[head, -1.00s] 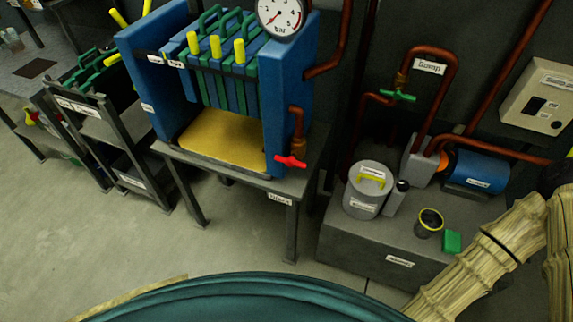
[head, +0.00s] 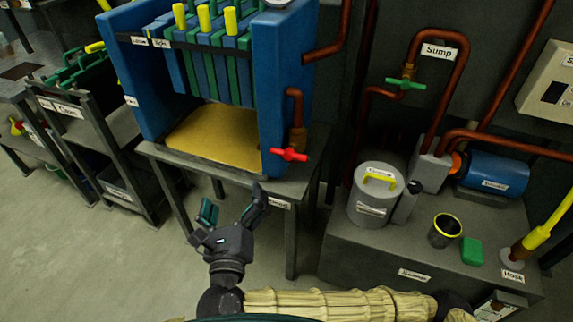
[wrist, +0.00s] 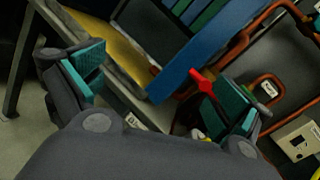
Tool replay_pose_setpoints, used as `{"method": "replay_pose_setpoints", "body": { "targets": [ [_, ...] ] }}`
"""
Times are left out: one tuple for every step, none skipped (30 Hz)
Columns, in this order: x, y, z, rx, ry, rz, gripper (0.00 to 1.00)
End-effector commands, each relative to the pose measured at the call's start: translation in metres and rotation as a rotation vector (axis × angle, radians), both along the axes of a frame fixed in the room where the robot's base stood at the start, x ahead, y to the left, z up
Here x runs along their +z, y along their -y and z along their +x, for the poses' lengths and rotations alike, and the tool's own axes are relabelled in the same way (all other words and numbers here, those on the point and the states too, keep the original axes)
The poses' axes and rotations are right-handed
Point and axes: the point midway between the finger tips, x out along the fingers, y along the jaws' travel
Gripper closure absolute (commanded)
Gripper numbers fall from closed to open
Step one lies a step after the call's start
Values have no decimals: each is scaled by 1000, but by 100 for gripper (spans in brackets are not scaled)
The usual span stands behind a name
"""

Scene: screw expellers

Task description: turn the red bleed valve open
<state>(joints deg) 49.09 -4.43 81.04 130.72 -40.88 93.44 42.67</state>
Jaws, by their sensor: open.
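The red bleed valve (head: 289,154) is a small red handle at the lower end of a copper pipe (head: 296,115) on the right side of the blue filter press (head: 280,85). Its handle lies roughly level. In the head view my gripper (head: 233,207) is open and empty, below and to the left of the valve, in front of the press table. In the wrist view the red valve (wrist: 202,80) shows beyond the fingers, close to the right finger in the picture. My gripper (wrist: 160,95) does not touch it in the head view.
The press stands on a grey table (head: 250,187) with a yellow tray (head: 215,137). To the right, a grey plinth (head: 350,245) bears a lidded pot (head: 376,195), a dark cup (head: 445,230) and a green block (head: 471,251). A green valve (head: 406,84) sits on the sump pipe.

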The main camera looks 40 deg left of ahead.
Motion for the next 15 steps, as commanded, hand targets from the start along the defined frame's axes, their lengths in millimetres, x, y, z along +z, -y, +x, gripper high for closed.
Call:
{"method": "replay_pose_setpoints", "body": {
  "targets": [
    [3, 7, 9, -67, -51, 71, 0],
    [7, 13, 15, -108, -76, 111, 0],
    [10, 20, 22, -157, -108, 160, 0],
    [12, 25, 26, -192, -131, 194, 0],
    [13, 30, 30, -224, -151, 226, 0],
    [15, 36, 35, -261, -174, 261, 0],
    [15, 40, 38, -286, -190, 286, 0],
    [16, 44, 41, -308, -201, 306, 0],
    [16, 48, 44, -331, -217, 328, 0],
    [16, 50, 45, -345, -224, 344, 0],
    [17, 52, 47, -357, -231, 354, 0],
    [17, 54, 48, -368, -238, 364, 0],
    [17, 55, 50, -373, -240, 369, 0],
    [17, 55, 51, -377, -242, 373, 0],
    [17, 55, 54, -380, -243, 375, 0]
  ]
}}
